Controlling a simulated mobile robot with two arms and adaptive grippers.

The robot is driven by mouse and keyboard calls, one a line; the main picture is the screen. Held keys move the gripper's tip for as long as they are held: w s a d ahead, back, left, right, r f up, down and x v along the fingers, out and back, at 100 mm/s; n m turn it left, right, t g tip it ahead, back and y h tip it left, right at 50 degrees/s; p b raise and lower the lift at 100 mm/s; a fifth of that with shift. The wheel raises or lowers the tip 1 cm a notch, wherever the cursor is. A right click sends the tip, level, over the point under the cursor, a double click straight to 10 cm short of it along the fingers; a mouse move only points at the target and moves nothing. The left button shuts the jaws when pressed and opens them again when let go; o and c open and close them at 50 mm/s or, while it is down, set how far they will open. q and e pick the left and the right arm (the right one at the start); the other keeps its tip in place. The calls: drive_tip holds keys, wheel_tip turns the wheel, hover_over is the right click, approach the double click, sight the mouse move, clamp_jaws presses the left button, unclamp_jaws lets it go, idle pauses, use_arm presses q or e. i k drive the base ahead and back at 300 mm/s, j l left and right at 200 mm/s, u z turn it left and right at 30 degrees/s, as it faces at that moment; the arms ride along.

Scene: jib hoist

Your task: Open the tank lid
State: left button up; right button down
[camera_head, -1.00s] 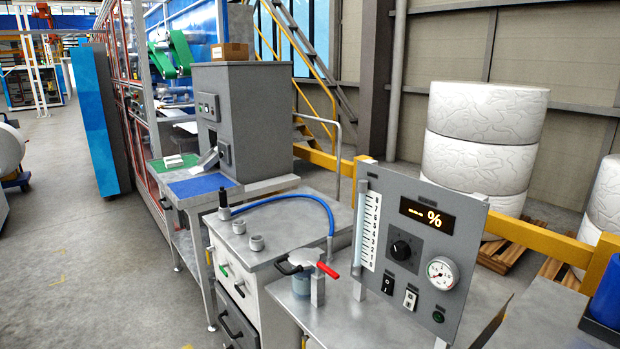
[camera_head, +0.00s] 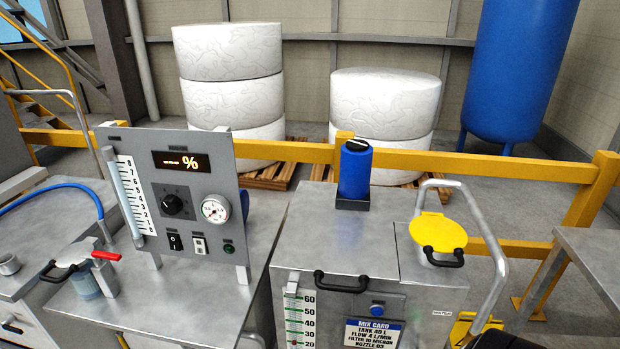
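The tank (camera_head: 370,270) is a grey metal cabinet at the lower middle right. Its front has a level scale (camera_head: 300,318) and a blue and white mix card (camera_head: 373,333) reading "TANK 40 L". A flat metal lid (camera_head: 335,235) covers the left part of its top and looks shut. A black handle (camera_head: 340,284) sits at the lid's front edge. A round yellow cover (camera_head: 438,232) with a black handle (camera_head: 443,259) is on the right part of the top. Neither of my grippers is in view.
A blue canister (camera_head: 355,172) stands at the tank's back edge. A curved metal rail (camera_head: 490,235) rises at the right. A control panel (camera_head: 180,195) and a red-handled clamp (camera_head: 105,255) stand on the bench at left. A yellow barrier (camera_head: 285,151) runs behind.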

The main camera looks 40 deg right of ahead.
sight(362, 249)
drive_tip(key=z, duration=1.55)
